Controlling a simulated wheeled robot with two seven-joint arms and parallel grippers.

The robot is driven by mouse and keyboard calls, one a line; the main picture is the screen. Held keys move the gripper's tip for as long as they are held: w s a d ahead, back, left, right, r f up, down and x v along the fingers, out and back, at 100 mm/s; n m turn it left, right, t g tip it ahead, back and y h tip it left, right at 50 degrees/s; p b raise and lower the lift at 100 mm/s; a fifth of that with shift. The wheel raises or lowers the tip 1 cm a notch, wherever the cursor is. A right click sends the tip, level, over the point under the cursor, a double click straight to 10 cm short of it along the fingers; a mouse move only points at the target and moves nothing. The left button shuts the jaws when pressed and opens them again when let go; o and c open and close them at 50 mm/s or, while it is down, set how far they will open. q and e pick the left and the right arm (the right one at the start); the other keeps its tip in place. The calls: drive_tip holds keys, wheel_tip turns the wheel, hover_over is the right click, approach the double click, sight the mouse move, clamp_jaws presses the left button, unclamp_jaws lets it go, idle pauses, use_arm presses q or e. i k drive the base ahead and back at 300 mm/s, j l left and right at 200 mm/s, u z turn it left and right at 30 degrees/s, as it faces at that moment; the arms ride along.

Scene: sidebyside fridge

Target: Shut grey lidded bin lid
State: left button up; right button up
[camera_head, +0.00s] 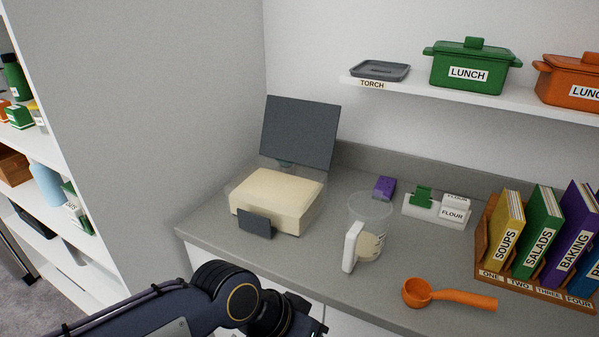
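The grey lidded bin stands on the counter left of the picture's middle. Its dark grey lid (300,133) stands up, tilted back at the rear edge, so the bin is open. The see-through bin body (318,199) holds a pale cream block or fill. A dark grey tab (256,224) sits on the bin's front. A dark arm of mine comes in from the lower left, in front of and below the bin. Its end (318,330) is cut off at the bottom edge, and its fingers cannot be made out. My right gripper is not in view.
A clear measuring jug (369,208) with a white handle stands right of the bin. An orange scoop (448,296) lies near the counter front. A purple box (384,187), flour holder (436,208) and book rack (535,290) are farther right. A shelf (480,97) hangs above.

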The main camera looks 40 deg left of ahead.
sight(301, 132)
drive_tip(key=u, duration=1.45)
drive_tip(key=j, duration=0.1)
